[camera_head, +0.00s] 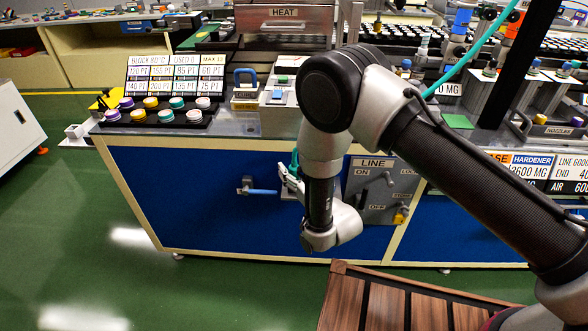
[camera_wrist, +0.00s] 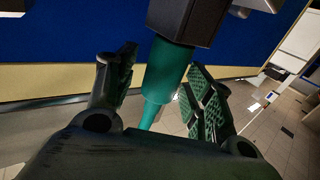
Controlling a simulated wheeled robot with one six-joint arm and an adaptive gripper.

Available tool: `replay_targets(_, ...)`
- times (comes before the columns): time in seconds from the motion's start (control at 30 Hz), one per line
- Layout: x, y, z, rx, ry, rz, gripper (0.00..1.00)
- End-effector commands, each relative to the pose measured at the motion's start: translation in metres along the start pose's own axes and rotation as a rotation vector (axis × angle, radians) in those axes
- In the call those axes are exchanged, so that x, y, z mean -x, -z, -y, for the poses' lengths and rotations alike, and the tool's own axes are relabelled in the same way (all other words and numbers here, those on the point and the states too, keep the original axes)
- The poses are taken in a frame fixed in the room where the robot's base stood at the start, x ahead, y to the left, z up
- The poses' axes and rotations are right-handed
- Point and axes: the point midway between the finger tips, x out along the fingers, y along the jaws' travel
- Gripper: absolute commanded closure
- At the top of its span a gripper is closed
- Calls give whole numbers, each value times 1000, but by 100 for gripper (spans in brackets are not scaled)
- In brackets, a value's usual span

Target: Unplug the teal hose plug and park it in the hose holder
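The teal hose plug (camera_wrist: 168,72) fills the middle of the wrist view, with its upper end against a dark block (camera_wrist: 188,18). A thinner teal hose end (camera_wrist: 150,116) runs down from it. My gripper (camera_wrist: 162,62) is open, with one finger on each side of the plug. A gap shows between the left finger and the plug; whether the right finger touches it I cannot tell. In the head view, a bit of teal (camera_head: 294,160) shows beside my gripper (camera_head: 288,174) at the blue bench front, mostly hidden by my arm. I cannot make out the hose holder.
A blue-handled valve (camera_head: 258,190) sits on the bench front, left of my gripper. A grey LINE panel (camera_head: 380,190) with levers is to the right, partly behind my arm. A slatted wooden surface (camera_head: 400,302) stands in front. Green floor at left is clear.

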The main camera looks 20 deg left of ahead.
Motion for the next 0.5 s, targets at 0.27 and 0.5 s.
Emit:
replay_targets(0.27, 2, 0, 0, 0, 0, 1, 47)
replay_targets(0.5, 37, -2, 1, 0, 2, 5, 47)
